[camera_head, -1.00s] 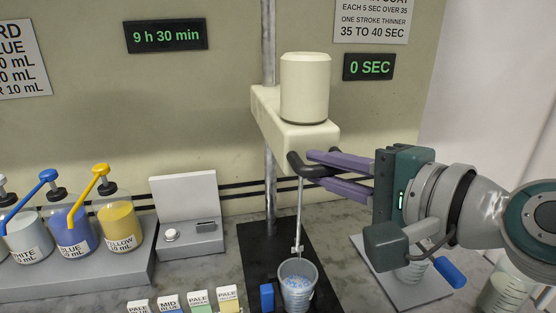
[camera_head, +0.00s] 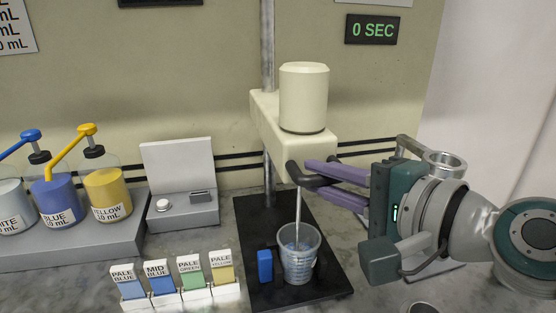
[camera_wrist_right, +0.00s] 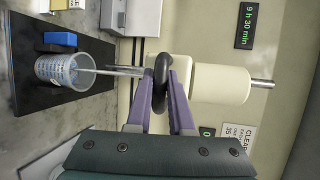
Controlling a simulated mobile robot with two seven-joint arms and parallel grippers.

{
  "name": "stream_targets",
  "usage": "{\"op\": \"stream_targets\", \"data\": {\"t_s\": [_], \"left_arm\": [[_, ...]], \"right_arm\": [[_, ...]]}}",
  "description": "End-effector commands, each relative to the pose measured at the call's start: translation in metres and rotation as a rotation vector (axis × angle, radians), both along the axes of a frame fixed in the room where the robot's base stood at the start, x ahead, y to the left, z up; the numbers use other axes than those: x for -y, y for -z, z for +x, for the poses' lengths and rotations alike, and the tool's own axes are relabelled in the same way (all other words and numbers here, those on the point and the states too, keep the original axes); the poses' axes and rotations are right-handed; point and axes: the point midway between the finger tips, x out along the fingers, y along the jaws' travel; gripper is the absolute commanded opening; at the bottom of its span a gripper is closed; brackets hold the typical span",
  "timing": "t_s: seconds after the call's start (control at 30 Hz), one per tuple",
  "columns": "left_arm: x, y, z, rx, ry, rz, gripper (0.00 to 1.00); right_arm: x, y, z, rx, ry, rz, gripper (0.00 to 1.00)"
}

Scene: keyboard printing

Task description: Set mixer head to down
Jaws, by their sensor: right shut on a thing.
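The cream mixer head (camera_head: 285,130) sits on a grey vertical post (camera_head: 268,60) above a black base plate (camera_head: 325,280). Its thin stirring rod (camera_head: 298,205) reaches down into a clear cup (camera_head: 299,262) standing on the base. The cup holds pale bluish contents. My right gripper (camera_head: 312,173) is shut on the black handle (camera_head: 293,172) at the front of the mixer head. In the right wrist view the purple fingers (camera_wrist_right: 160,97) close on either side of that black handle (camera_wrist_right: 161,75). My left gripper does not show.
A blue block (camera_head: 265,266) stands on the base beside the cup. Colour cards (camera_head: 160,278) stand to its left. Pump bottles (camera_head: 108,190) and a small grey device (camera_head: 185,205) are further left. A metal cup-like part (camera_head: 445,163) shows behind my right arm.

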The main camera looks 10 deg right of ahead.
Motion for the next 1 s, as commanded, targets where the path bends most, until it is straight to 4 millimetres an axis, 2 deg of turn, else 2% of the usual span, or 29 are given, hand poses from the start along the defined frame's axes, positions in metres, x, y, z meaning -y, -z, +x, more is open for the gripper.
{"op": "stream_targets", "data": {"t_s": [0.03, 0.13, 0.57, 0.6, 0.83, 1.0], "left_arm": [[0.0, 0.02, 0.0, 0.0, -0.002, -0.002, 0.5], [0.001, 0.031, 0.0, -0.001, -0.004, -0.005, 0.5], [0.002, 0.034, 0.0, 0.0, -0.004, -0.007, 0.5], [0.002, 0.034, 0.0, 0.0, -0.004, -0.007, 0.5], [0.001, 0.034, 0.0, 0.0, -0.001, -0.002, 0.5], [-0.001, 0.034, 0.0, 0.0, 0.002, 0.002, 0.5]], "right_arm": [[0.0, 0.022, 0.0, -0.003, -0.001, -0.002, 0.0], [0.0, 0.035, 0.0, -0.003, -0.001, -0.001, 0.0], [0.0, 0.043, -0.001, -0.01, -0.002, -0.003, 0.0], [0.0, 0.043, -0.001, -0.011, -0.002, -0.004, 0.22], [0.0, 0.042, -0.001, -0.007, -0.002, -0.003, 0.48], [0.0, 0.04, -0.001, -0.004, -0.001, -0.001, 0.5]]}}
